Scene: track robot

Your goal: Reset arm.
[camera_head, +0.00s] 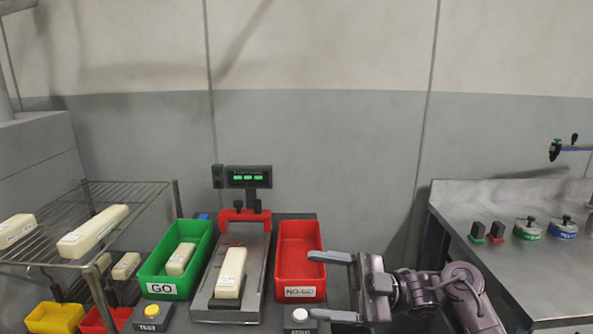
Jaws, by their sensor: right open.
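My right gripper (334,287) is at the lower middle, its arm coming in from the lower right. Its two grey fingers point left and are spread apart with nothing between them. The upper finger overlaps the right side of the red NO-GO bin in the picture, and the lower finger is near the ZERO button (299,315). Whether either finger touches anything cannot be told. My left gripper is not in view.
A cream block (230,272) lies on the scale (262,262). The green GO bin (201,246) holds another block; the red NO-GO bin (299,240) looks empty. A wire rack (150,188) with blocks stands left. A metal bench (480,200) stands right.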

